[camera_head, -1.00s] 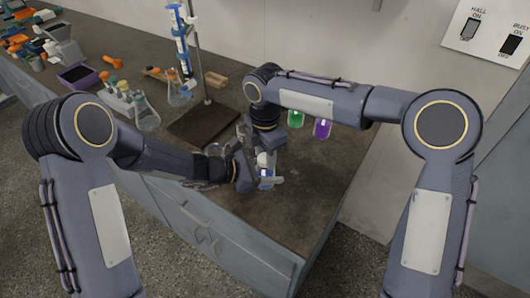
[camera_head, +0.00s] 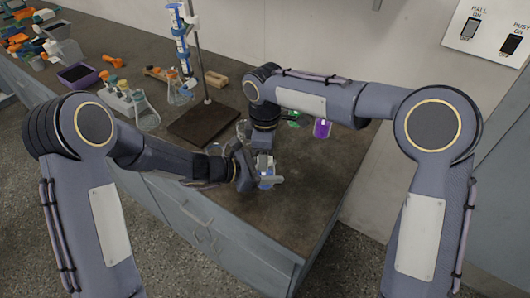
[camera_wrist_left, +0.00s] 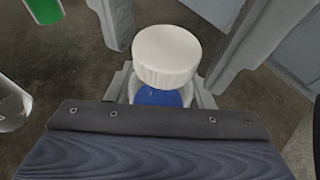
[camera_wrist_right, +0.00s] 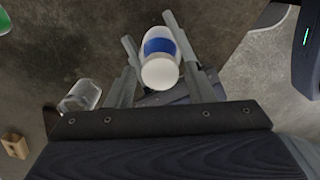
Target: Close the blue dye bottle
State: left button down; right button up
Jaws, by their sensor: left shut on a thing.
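The blue dye bottle (camera_head: 266,181), white with a blue part, stands upright near the bench's front edge, partly hidden by my arms in the head view. My left gripper (camera_wrist_left: 162,96) is shut on its body. The white cap (camera_wrist_left: 166,56) is over the bottle's top in the left wrist view, with blue below it. Whether it is seated or touching is unclear. The right wrist view shows the cap (camera_wrist_right: 160,73) and the bottle's blue band (camera_wrist_right: 159,46). My right gripper (camera_wrist_right: 162,80) is around the cap from above, its fingers apart, with visible gaps beside the cap.
A purple-filled vessel (camera_head: 322,129) and a green one (camera_head: 294,119) stand behind my right forearm. A stand base (camera_head: 204,123) and flasks (camera_head: 146,117) are to the left. A clear glass vessel (camera_wrist_right: 80,96) lies close by. The bench's right front is clear.

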jog(key=shift+o, duration=1)
notch_tip(320, 180, up, 12)
pick_arm(q)
jog(key=c, duration=0.6)
grip_release()
